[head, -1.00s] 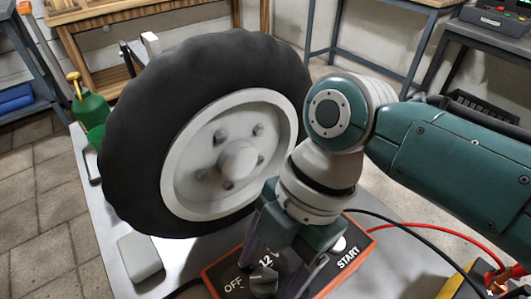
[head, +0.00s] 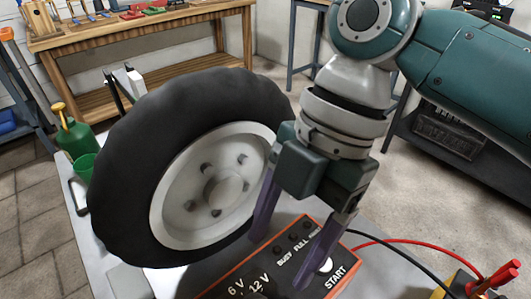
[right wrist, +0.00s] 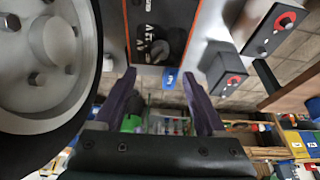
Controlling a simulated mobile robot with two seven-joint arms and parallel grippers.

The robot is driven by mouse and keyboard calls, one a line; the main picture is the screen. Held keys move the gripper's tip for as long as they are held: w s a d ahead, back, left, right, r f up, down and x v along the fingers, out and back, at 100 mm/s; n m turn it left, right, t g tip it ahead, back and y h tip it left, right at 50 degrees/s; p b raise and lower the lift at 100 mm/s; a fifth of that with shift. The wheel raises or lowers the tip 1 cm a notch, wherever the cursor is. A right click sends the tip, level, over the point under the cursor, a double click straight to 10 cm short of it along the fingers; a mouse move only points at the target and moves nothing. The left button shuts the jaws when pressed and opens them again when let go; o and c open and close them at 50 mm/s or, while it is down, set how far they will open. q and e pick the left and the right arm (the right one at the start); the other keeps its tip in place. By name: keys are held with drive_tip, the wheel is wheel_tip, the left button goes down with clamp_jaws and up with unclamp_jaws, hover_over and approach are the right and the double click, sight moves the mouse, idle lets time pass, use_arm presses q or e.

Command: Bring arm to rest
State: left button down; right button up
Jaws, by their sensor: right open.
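My right gripper (head: 280,258) comes down from the upper right with its two purple fingers spread, over a black, orange-edged charger box (head: 292,248). The box face carries the labels 6 V, 12 V, BUSY, FULL and START. Nothing is visible between the fingers. In the right wrist view, the open right gripper (right wrist: 158,78) shows both fingers apart, with the charger's dark knob (right wrist: 160,50) beyond them. In the head view the knob is out of sight. Whether the fingers touch the box is unclear. My left gripper is in neither view.
A large black tyre on a pale rim (head: 245,95) stands just left of the right arm. Red cable (head: 420,243) and black cable run right to a yellow battery (head: 452,287). A green can (head: 75,138) stands behind left. A wooden bench (head: 150,30) is at the back.

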idle(0.3)
drive_tip(key=s+d+r+m+t+h+p, duration=0.25)
drive_tip(key=s+d+r+m+p, duration=0.4)
drive_tip(key=m, duration=0.55)
drive_tip(key=s+d+r+m+t+h+p, duration=0.1)
drive_tip(key=s+d+r+m+t+p, duration=0.3)
drive_tip(key=s+d+r+m+p, duration=0.55)
drive_tip(key=w+r+m+p, duration=0.1)
drive_tip(key=w+r+p, duration=0.1)
drive_tip(key=r+p, duration=1.4)
drive_tip(key=w+a+r+m+p, duration=0.1)
drive_tip(key=w+r+p, duration=0.1)
drive_tip(key=r+p, duration=1.5)
drive_tip(key=shift+a, duration=0.2)
